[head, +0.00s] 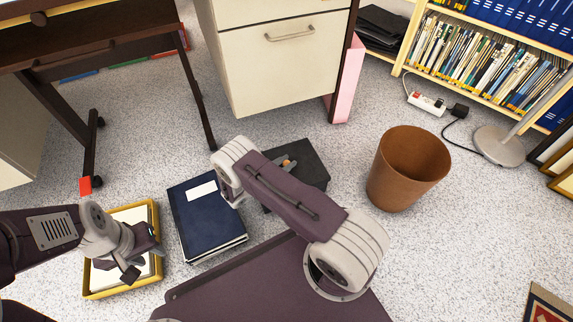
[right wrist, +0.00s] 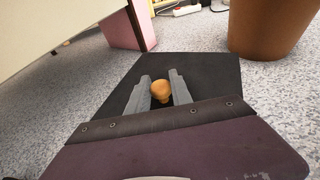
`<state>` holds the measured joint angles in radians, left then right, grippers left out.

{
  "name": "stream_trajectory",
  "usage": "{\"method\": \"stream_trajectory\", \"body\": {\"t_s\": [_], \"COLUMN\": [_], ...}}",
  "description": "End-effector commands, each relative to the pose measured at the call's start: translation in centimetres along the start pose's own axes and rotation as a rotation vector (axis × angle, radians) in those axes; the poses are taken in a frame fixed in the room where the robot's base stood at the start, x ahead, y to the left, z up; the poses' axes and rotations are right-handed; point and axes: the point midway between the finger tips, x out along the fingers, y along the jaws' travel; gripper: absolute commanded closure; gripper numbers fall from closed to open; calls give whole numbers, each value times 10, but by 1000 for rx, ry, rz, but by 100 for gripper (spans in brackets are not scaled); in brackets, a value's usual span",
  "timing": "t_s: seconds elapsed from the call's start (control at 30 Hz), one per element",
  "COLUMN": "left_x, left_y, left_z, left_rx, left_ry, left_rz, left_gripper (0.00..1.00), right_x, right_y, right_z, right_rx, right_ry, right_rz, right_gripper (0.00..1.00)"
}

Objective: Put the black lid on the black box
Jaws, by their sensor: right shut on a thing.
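The black lid (head: 309,158) has an orange knob (head: 288,162) and lies level at the middle of the head view, partly hidden by my right arm. My right gripper (right wrist: 161,91) is shut on this knob, with a finger on each side of it. In the right wrist view the lid (right wrist: 210,70) is a flat dark panel around the fingers. The black box cannot be told apart from the lid; whether the lid touches its rim is not clear. My left gripper (head: 143,266) is open and empty above a yellow tray.
A dark blue binder (head: 205,222) lies left of the lid. The yellow tray (head: 121,291) holds white paper. A brown bin (head: 408,168) stands to the right. A cream drawer cabinet (head: 285,65) and a pink board (head: 350,80) are behind. Speckled floor is free around the bin.

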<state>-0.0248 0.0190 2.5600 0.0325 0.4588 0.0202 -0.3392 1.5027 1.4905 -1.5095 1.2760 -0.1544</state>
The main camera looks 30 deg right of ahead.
Motion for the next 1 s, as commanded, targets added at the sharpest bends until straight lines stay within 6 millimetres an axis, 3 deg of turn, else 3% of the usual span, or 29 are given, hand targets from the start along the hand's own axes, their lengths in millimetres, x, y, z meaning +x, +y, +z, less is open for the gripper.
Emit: {"method": "stream_trajectory", "body": {"t_s": [0.37,0.4,0.43,0.47,0.87,1.0], "left_x": [0,0,0,0,0,-20], "left_y": [0,0,0,0,0,0], "left_z": [0,0,0,0,0,-2], "left_rx": [0,0,0,0,0,0], "left_ry": [0,0,0,0,0,0], "left_rz": [0,0,0,0,0,0], "left_gripper": [64,64,64,64,64,64], "right_x": [3,3,3,3,0,-28], "right_y": [0,0,0,0,0,1], "right_z": [-11,-10,-10,-10,-1,7], "right_rx": [-1,0,0,0,1,-2], "right_ry": [0,0,0,0,0,0], "right_rz": [0,0,0,0,0,6], "right_gripper": [100,63,54,52,52,52]}}
